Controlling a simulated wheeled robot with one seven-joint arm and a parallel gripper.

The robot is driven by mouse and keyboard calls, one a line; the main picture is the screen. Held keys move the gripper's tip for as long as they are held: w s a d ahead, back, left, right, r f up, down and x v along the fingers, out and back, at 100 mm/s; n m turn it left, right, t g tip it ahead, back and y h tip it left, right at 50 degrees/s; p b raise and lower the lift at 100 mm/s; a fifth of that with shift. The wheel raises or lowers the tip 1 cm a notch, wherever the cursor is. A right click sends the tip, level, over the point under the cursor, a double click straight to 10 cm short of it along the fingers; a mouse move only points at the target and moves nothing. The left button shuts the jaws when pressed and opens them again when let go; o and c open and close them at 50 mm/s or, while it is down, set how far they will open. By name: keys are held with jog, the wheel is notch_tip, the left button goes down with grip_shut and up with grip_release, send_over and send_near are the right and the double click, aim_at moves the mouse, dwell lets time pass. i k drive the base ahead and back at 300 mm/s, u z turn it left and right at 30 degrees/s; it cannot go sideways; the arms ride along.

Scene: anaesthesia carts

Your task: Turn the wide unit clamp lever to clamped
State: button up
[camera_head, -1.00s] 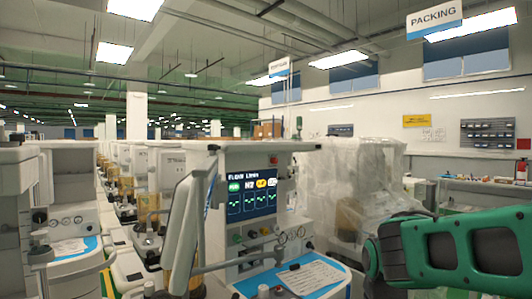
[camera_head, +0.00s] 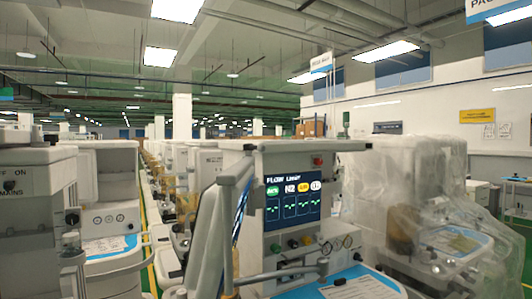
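An anaesthesia unit with a lit flow screen (camera_head: 293,200) stands close in the middle of the view. A grey jointed arm (camera_head: 283,273) reaches across its front. Another unit (camera_head: 35,200) stands close at the left edge, with an ON/OFF mains switch on its side. I cannot tell which of these is the wide unit, and I cannot make out a clamp lever on either. My gripper is not in view.
A plastic-wrapped unit (camera_head: 405,200) stands to the right of the screen unit. A row of units runs back along a narrow aisle with a yellow floor line (camera_head: 152,278). A white cabinet (camera_head: 482,203) stands farther right by the wall.

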aim_at(261, 148)
jog(key=u, duration=0.05)
jog(key=k, duration=1)
jog(key=u, duration=0.45)
jog(key=i, duration=1)
jog(key=u, duration=0.05)
